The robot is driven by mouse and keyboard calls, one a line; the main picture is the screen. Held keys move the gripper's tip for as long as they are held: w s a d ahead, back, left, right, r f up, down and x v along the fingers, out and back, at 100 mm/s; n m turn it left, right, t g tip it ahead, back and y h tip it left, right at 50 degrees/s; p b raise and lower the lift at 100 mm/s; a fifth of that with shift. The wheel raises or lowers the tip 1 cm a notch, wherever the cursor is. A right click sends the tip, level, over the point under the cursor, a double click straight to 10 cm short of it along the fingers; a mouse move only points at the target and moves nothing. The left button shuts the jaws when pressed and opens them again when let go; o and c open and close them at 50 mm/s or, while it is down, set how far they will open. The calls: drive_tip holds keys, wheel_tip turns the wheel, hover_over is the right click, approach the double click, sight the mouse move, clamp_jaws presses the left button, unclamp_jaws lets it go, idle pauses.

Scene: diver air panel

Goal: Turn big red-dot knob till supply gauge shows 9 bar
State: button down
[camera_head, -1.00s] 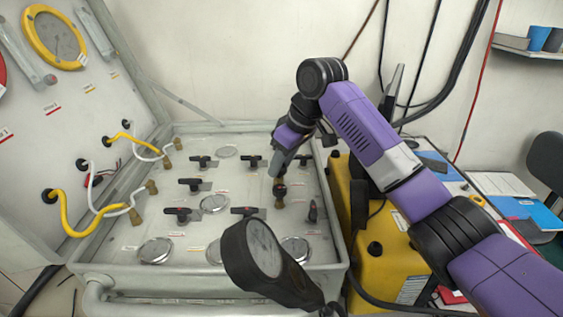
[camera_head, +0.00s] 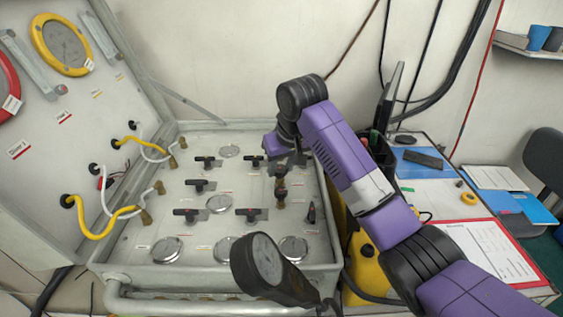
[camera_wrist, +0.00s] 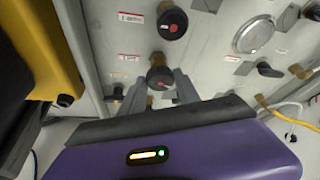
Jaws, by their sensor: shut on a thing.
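A round dark knob with a red dot (camera_wrist: 159,78) stands between my gripper's two fingers (camera_wrist: 158,92) in the wrist view. The gripper is shut on it, and its brass stem shows behind. A second dark knob with a red dot (camera_wrist: 172,22) stands beside it, apart from the fingers; in the head view it shows as a dark cap on brass (camera_head: 281,191). In the head view my gripper (camera_head: 284,168) is low over the panel's right rear, partly hidden by my arm. A dark gauge on a stalk (camera_head: 266,260) stands in front; its reading is too small to tell.
The grey panel (camera_head: 135,225) carries several black lever handles and round gauges. Yellow and white hoses (camera_head: 92,232) run along its left. A yellow case (camera_head: 368,265) stands close on the right, under my arm. A raised back board (camera_head: 50,120) holds more gauges.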

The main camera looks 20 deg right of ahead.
idle(0.4)
drive_tip(key=c, duration=0.9)
unclamp_jaws()
drive_tip(key=shift+b+v, duration=0.6)
drive_tip(key=shift+v, duration=3.3)
